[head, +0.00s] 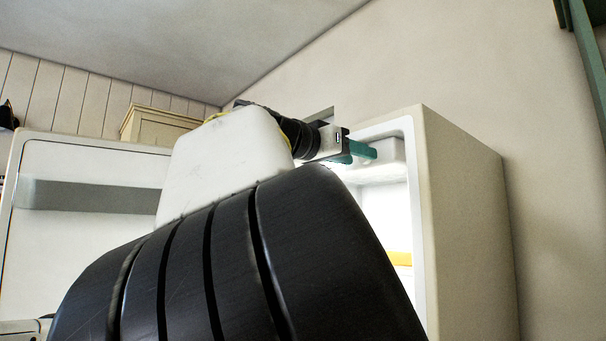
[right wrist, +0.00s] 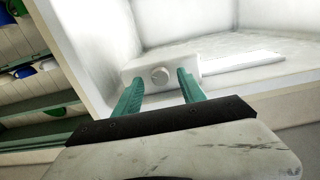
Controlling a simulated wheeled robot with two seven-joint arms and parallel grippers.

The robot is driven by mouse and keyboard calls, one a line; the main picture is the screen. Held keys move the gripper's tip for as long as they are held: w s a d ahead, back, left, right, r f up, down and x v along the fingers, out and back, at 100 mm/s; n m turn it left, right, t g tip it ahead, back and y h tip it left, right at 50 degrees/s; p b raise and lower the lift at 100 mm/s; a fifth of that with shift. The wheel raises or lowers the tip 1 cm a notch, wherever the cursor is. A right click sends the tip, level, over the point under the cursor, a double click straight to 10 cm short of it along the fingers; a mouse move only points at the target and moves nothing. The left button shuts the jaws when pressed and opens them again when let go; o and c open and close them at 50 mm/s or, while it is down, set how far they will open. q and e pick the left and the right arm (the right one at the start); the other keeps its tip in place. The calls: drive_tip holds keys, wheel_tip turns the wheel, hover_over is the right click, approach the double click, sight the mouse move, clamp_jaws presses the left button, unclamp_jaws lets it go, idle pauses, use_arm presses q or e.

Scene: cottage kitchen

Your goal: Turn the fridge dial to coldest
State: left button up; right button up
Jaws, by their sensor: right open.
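The fridge (head: 465,210) stands open, with its lit white inside partly hidden behind my right arm. The fridge dial (right wrist: 160,75) is a small round white knob on a white box (right wrist: 133,71) inside the fridge, in the right wrist view. In the head view the box (head: 392,152) shows under the fridge's top, but I cannot make out the dial there. My right gripper (head: 366,151) has teal fingers and is at the box. In the right wrist view its fingers (right wrist: 157,92) are open, one on each side of the dial, with no visible contact. My left gripper is not in view.
The open fridge door (head: 85,220) stands at the left, with a grey band across it. A yellow thing (head: 400,258) shows inside the fridge. A wooden cabinet (head: 160,122) stands behind. Green shelves (right wrist: 40,128) with several items show in the right wrist view.

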drive_tip(key=shift+w+d, duration=0.35)
drive_tip(key=shift+d, duration=0.1)
drive_tip(key=shift+c, duration=0.2)
clamp_jaws()
drive_tip(key=shift+m, duration=0.4)
drive_tip(key=m, duration=1.1)
